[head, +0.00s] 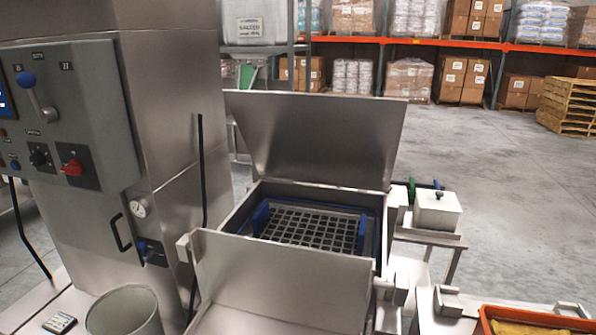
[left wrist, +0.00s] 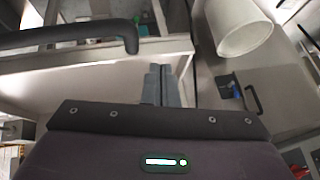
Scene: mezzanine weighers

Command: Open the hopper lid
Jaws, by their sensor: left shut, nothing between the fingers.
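The hopper (head: 232,215) stands in the middle of the head view with its top uncovered. Its steel lid (head: 315,140) stands raised at the back, leaning slightly backward. Inside lies a dark grid (head: 310,230) with blue grips at its sides. My left gripper (left wrist: 162,84) shows only in the left wrist view; its fingers are together and empty. A thick dark bar (left wrist: 70,36) with a bent end lies just ahead and left of the fingers, apart from them; I cannot tell whether it belongs to the lid. My right gripper is in neither view.
A steel cabinet (head: 165,110) with a control panel (head: 70,110) stands left of the hopper. A pale bucket (head: 125,312) is at the front left. An orange tray (head: 535,318) is at the front right. The floor at right is clear up to the pallets (head: 568,105).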

